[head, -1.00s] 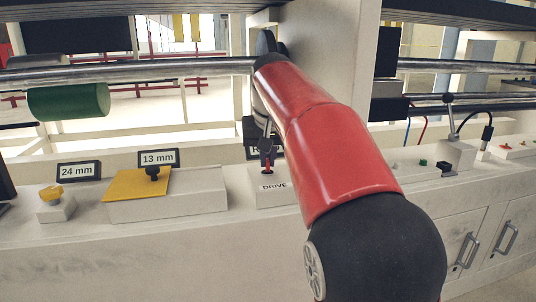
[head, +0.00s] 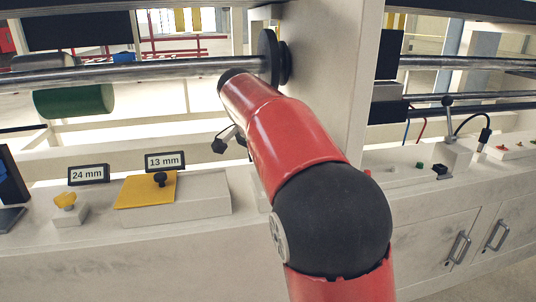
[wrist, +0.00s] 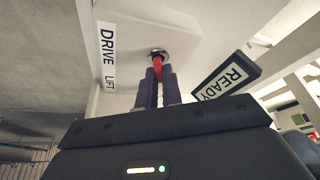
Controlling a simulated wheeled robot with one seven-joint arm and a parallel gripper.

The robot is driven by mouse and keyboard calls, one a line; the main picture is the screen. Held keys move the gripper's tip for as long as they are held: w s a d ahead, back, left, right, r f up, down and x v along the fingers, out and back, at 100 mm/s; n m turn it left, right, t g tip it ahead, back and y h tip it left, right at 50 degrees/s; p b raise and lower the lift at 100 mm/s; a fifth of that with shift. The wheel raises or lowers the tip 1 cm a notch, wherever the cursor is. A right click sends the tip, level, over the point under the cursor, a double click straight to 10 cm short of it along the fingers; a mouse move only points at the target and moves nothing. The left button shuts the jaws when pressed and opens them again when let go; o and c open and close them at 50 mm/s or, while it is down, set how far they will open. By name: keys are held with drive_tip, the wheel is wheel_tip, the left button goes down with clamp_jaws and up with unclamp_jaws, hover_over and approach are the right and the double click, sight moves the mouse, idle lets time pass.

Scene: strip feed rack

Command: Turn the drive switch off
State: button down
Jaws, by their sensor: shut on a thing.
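The drive switch is a short red lever (wrist: 157,66) on a pale box with a round metal collar, beside the label "DRIVE LIFT" (wrist: 108,55) in the wrist view. My gripper (wrist: 158,85) is shut on the red lever, with its dark fingers on either side of it. In the head view my red and black arm covers the switch and the gripper. Only a sliver of the pale drive box (head: 262,192) shows at the arm's edge.
A dark display reading "READY" (wrist: 226,76) stands close beside the switch. On the bench left are a yellow plate with a black knob (head: 160,180), signs "13 mm" (head: 165,161) and "24 mm" (head: 88,174), and a yellow knob (head: 66,200). A lever box (head: 455,155) stands right.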

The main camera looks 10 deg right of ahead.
drive_tip(key=m+g+p, duration=0.1)
drive_tip(key=m, duration=0.2)
drive_tip(key=m+g+p, duration=0.1)
drive_tip(key=m+p, duration=0.1)
drive_tip(key=shift+w+m+h, duration=0.2)
drive_tip(key=shift+m+h, duration=0.1)
drive_tip(key=shift+m, duration=0.1)
drive_tip(key=shift+p, duration=0.3)
drive_tip(key=c, duration=1.6)
unclamp_jaws()
drive_tip(key=shift+o, duration=0.2)
drive_tip(key=shift+a+r, duration=0.1)
drive_tip(key=v, duration=0.7)
drive_tip(key=shift+r, duration=0.3)
drive_tip(key=shift+w+a, duration=0.1)
